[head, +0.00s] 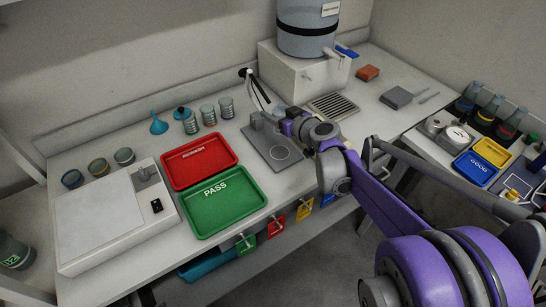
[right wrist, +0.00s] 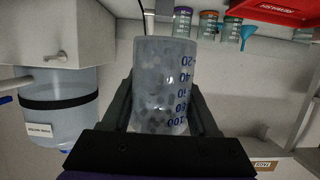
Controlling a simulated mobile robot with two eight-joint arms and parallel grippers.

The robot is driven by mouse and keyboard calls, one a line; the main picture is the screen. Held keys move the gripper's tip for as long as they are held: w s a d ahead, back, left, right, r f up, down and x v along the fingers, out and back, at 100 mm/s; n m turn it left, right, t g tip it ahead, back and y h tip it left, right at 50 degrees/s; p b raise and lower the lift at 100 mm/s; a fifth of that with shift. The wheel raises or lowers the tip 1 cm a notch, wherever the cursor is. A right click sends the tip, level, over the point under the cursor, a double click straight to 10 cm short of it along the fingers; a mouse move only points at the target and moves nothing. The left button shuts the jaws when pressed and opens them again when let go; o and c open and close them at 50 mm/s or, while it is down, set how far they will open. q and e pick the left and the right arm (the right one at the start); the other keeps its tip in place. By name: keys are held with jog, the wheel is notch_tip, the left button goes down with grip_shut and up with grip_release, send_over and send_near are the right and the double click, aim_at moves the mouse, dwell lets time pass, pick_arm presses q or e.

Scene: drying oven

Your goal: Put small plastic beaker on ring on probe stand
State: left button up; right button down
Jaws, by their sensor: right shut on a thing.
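The small plastic beaker (right wrist: 162,85) is clear with blue volume marks. In the right wrist view it sits between the two dark fingers of my right gripper, which is shut on it. In the head view my right gripper (head: 285,127) is above the back of the probe stand's grey base (head: 262,150), and I cannot make out the beaker clearly there. The ring (head: 282,153) shows as a pale circle on the base, in front of the gripper, with nothing on it. The stand's thin jointed arm (head: 257,90) rises behind. My left gripper is out of view.
The red tray (head: 199,178) and green tray (head: 225,218) lie left of the stand. Several glass jars (head: 208,113) and a blue funnel (head: 158,127) stand behind. A large water container (head: 308,30) sits on a white box at the back. A drain grille (head: 333,106) is right.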

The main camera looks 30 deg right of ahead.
jog(key=b, duration=0.1)
send_over(275, 147)
notch_tip(275, 147, down, 6)
jog(key=shift+w, duration=0.1)
jog(key=shift+f+b, duration=0.45)
jog(key=shift+f, duration=1.6)
jog(key=shift+f, duration=0.1)
jog(key=shift+c, duration=0.8)
grip_release()
jog(key=shift+r, duration=0.2)
jog(key=p+v, duration=0.1)
jog(key=v, duration=1.1)
